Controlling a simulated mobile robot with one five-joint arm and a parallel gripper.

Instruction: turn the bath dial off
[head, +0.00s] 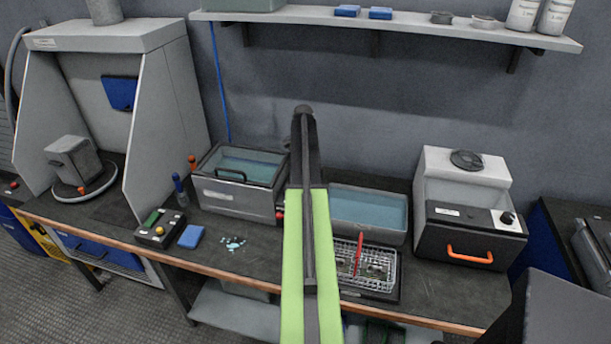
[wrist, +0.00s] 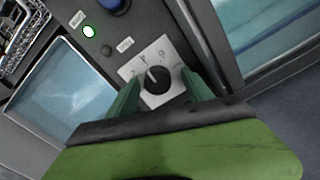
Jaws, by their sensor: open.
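The bath dial (wrist: 158,79) is a round black knob on a pale square plate with marks around it. It shows in the wrist view, on a dark panel. Its pale pointer line seems to point toward the upper left; the marks are too small to read. My gripper (wrist: 160,84) is open, with one green finger on each side of the dial. I cannot tell whether either finger touches it. In the head view my arm covers the middle of the bench, and the dial is hidden there.
On the panel are a lit white-green lamp (wrist: 89,31), a dark button (wrist: 106,50) and part of a blue knob (wrist: 114,4). The head view shows a left water tank (head: 235,195), a right water tank (head: 367,211), a wire basket (head: 381,265) and a shelf (head: 410,22) above.

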